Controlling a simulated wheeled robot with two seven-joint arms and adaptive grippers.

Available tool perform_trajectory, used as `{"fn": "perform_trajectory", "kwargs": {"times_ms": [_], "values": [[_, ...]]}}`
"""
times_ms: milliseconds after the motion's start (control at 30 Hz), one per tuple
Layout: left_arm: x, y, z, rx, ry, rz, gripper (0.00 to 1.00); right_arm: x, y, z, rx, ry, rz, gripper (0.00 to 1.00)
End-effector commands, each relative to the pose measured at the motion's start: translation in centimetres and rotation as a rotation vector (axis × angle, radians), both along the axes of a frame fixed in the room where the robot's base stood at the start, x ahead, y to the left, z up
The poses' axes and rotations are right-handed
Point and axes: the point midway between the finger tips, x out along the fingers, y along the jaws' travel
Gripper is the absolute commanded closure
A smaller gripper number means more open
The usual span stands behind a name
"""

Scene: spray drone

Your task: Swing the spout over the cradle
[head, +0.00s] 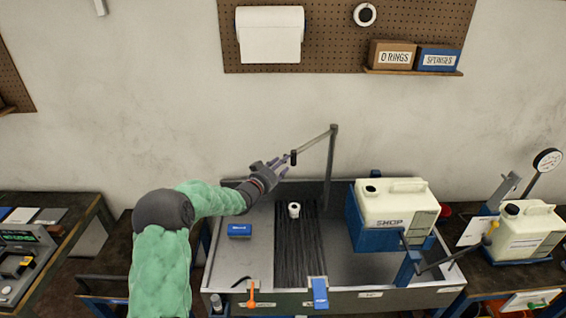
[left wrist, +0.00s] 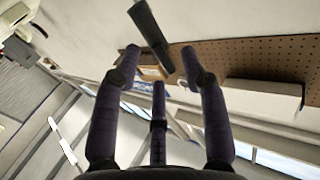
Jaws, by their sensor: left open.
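The spout (head: 315,141) is a thin grey pipe on an upright post at the back of the metal sink. It points left and toward me, with a dark nozzle at its free end. The blue cradle (head: 358,222) stands in the right part of the sink, with a white tank (head: 393,203) marked SHOP in it. My left gripper (head: 285,164) is open at the nozzle, left of the cradle. In the left wrist view, the dark end of the spout (left wrist: 150,24) reaches between the spread fingertips of the gripper (left wrist: 162,62). Contact is unclear. My right gripper is out of view.
A dark ribbed strip (head: 300,245) crosses the sink, with a small white item (head: 294,210) on it. A blue block (head: 239,230) lies to its left. A second white jug (head: 522,230) stands on the right bench. A pegboard with a paper roll (head: 270,35) hangs behind.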

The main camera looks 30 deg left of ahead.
Motion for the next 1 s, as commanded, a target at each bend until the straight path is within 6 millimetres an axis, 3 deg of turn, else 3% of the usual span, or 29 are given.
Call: {"fn": "perform_trajectory", "kwargs": {"times_ms": [200, 500, 667, 1000], "values": [[1.3, -0.2, 0.0, -0.001, 0.001, -0.001, 0.57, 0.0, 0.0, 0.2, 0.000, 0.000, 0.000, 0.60], [1.4, -0.1, -0.1, -0.001, 0.001, 0.000, 0.57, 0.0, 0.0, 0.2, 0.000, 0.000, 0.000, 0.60], [1.4, -0.1, -0.1, -0.001, 0.001, 0.000, 1.00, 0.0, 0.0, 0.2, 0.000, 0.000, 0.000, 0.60], [1.6, -0.4, -0.1, -0.001, 0.000, 0.003, 1.00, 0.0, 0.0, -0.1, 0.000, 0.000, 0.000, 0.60]]}}
